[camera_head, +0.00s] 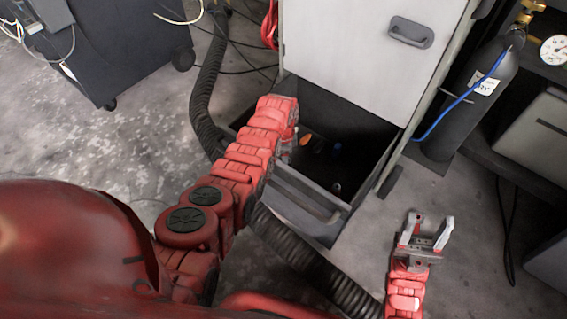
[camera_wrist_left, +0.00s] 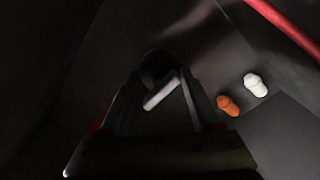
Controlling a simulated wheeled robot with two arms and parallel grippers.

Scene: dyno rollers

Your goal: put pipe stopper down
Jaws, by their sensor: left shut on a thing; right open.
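My left arm reaches into the open dark drawer (camera_head: 325,215) below the white cabinet front. In the left wrist view my left gripper (camera_wrist_left: 160,98) is shut on a dark, rounded thing, taken as the pipe stopper (camera_wrist_left: 156,64). The view is very dark, so its shape and any contact with the drawer floor cannot be told. A pale bar shows between the fingers. My right gripper (camera_head: 427,232) is open and empty, over the floor right of the drawer.
An orange piece (camera_wrist_left: 228,105) and a white piece (camera_wrist_left: 255,84) lie in the drawer. A blue piece (camera_head: 337,147) also shows there. A black corrugated hose (camera_head: 207,95) runs along the drawer's left. A dark gas cylinder (camera_head: 470,100) stands at the right.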

